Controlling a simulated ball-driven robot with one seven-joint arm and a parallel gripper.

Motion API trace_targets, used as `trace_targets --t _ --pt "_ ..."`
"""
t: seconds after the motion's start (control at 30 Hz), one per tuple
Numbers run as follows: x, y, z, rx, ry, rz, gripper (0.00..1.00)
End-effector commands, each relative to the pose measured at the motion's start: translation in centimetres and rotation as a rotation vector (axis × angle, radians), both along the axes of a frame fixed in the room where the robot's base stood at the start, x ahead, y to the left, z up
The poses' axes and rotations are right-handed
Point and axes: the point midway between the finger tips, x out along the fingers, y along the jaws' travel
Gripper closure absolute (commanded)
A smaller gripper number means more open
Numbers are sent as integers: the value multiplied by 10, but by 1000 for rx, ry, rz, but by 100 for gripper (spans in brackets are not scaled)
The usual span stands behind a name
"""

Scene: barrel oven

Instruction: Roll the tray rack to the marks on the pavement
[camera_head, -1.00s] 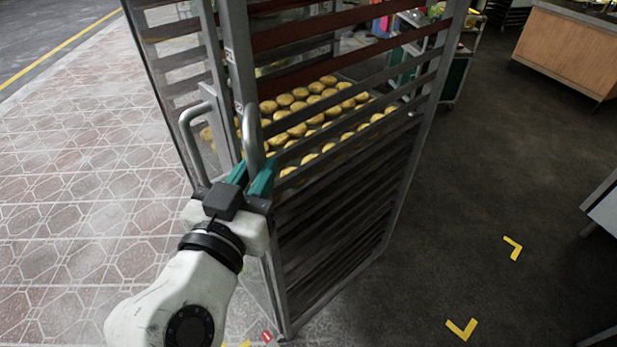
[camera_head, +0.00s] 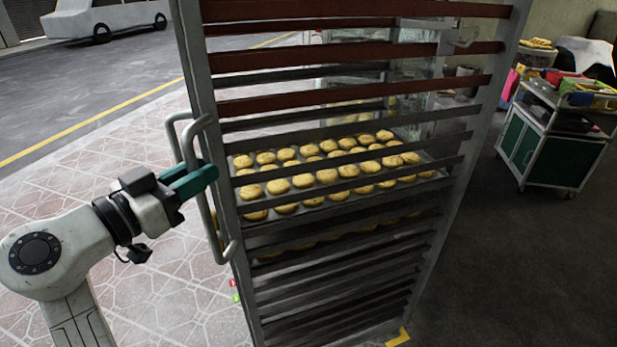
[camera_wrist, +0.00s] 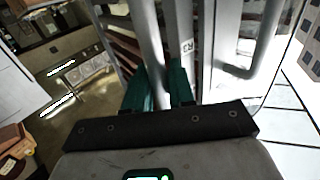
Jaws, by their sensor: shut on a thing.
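The tray rack (camera_head: 207,110) is a tall grey metal frame with many slats. It stands upright in the middle of the head view and holds trays of round golden buns (camera_head: 328,176). My gripper (camera_head: 193,180) is at its left edge, with green fingers shut on the rack's bent grey handle (camera_head: 210,222). In the wrist view my gripper (camera_wrist: 163,85) has its fingers at the handle tube (camera_wrist: 148,45). One yellow pavement mark (camera_head: 398,338) shows at the rack's foot, at the bottom edge. The rack's wheels are out of view.
A green-and-white cart (camera_head: 555,140) with coloured items stands at the right. Dark floor (camera_head: 530,265) between it and the rack is clear. Patterned paving (camera_head: 100,200) lies left, then a yellow kerb line and a road with a white car (camera_head: 105,18).

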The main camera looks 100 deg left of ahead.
Motion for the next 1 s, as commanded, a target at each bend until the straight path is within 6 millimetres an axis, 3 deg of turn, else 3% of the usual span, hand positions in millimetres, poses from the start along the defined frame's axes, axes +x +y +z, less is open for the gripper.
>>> trace_targets --t 0.23,0.63,0.67,0.7,0.83,1.0 --pt "-15 3 0 -2 1 -7 100" --pt "-18 3 0 -2 2 -5 100" --pt "-18 3 0 -2 2 -4 75" --pt "-18 3 0 -2 2 -4 71" --pt "-18 3 0 -1 2 -5 59" --pt "-18 3 0 -2 1 -5 59"
